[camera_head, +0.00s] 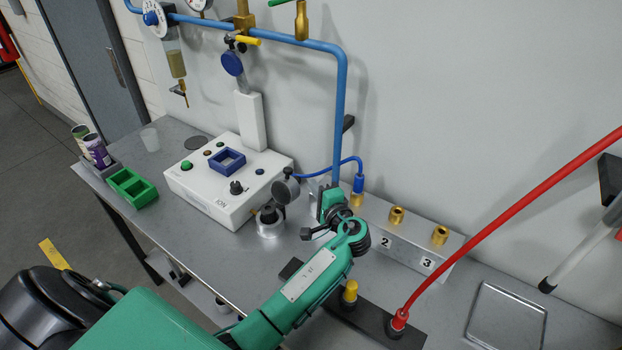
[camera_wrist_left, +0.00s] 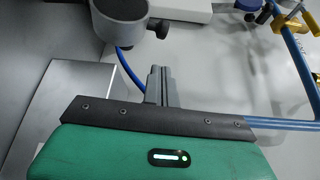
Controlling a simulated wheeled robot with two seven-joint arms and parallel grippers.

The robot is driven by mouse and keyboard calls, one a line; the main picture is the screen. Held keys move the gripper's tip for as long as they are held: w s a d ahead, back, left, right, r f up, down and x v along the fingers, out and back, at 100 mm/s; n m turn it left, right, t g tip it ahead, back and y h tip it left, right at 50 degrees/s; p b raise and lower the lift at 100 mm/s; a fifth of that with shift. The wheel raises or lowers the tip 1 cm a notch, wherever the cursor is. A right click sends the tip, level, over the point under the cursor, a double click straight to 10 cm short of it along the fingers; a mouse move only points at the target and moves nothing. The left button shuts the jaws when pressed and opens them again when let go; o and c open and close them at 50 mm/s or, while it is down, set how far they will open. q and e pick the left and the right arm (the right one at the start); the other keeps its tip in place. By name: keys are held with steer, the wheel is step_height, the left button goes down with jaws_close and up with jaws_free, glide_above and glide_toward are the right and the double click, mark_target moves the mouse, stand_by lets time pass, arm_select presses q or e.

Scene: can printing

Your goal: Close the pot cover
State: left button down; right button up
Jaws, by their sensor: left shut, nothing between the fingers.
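The pot (camera_head: 270,229) is a small silver round vessel on the metal table, in front of the white machine. Its round grey cover (camera_head: 286,191) stands raised and tilted above the pot's right side, so the pot is open. In the left wrist view a round grey part with a dark face, apparently the cover (camera_wrist_left: 120,12), is at the top edge, with a small dark knob beside it. My left gripper (camera_wrist_left: 160,75) is shut and empty, just short of that part and apart from it. In the head view my green arm reaches in right of the pot and partly hides the gripper. My right gripper is out of view.
The white machine (camera_head: 211,206) with a blue square frame stands behind the pot. A block with brass fittings (camera_head: 404,240) is right of my arm, and a red hose (camera_head: 500,213) crosses the right side. A green holder (camera_head: 133,188) sits at the left table edge.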

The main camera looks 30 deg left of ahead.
mark_target(290, 183)
arm_select(q)
steer(key=b+x, duration=0.1)
steer(key=x, duration=0.7)
steer(key=shift+a+r, duration=0.15)
steer(key=shift+a, duration=0.2)
